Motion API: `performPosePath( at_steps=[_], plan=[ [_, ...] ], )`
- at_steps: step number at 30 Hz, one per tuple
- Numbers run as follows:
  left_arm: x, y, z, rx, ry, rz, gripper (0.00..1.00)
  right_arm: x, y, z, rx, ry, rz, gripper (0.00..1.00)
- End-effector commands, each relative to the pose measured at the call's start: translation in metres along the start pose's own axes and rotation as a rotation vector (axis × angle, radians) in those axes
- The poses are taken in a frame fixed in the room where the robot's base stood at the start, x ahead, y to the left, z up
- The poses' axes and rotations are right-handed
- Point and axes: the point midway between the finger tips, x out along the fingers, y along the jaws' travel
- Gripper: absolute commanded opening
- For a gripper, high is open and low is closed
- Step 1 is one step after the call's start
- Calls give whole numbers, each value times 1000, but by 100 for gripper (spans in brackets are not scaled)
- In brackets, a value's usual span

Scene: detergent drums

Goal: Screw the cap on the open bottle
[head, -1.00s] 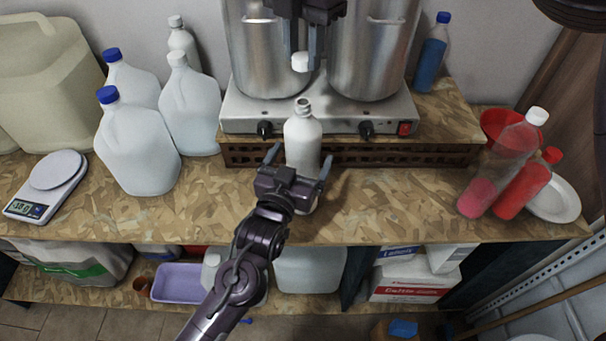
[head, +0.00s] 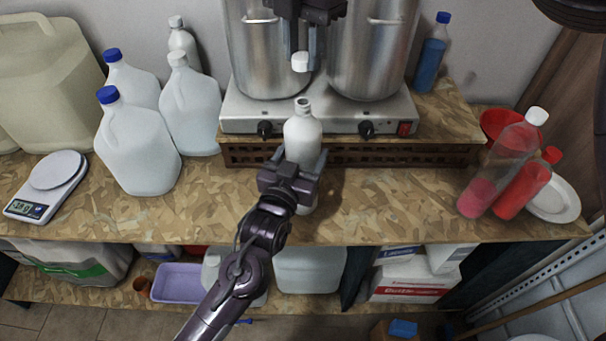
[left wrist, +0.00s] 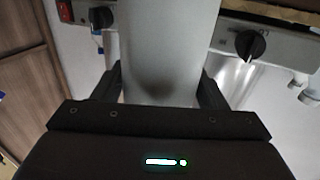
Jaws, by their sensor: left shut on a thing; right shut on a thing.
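The open white bottle (head: 303,135) stands upright on the wooden bench in front of the stove, its mouth bare. My left gripper (head: 301,157) is shut on the bottle's body from the front, one finger on each side. In the left wrist view the bottle (left wrist: 168,45) fills the space between the two fingers (left wrist: 162,88). My right gripper (head: 303,52) points down from above and is shut on the small white cap (head: 300,63). The cap is in the air above the bottle's mouth, with a clear gap between them. The bottle's lower front is partly hidden by my left gripper.
Two steel pots (head: 374,50) stand on the stove (head: 330,119) behind the bottle. White jugs (head: 137,150) and a scale (head: 48,186) are left. Red-liquid bottles (head: 522,186) and a plate (head: 556,200) are right. Bench space right of the bottle is clear.

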Motion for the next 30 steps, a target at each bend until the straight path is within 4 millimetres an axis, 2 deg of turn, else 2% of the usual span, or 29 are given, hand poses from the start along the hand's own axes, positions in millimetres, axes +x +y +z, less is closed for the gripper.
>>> performPosePath(
  at_steps=[2, 12, 30],
  plan=[
    [0, 0, 0, 0, 0, 0, 25, 2, 0, 0, 0, 2, -1, 9],
    [0, 0, 0, 0, -1, -1, 25, 47, -1, 0, -1, 4, -8, 9],
    [0, 0, 0, 0, -1, -1, 25, 51, 0, 0, 0, 0, -7, 9]
  ],
)
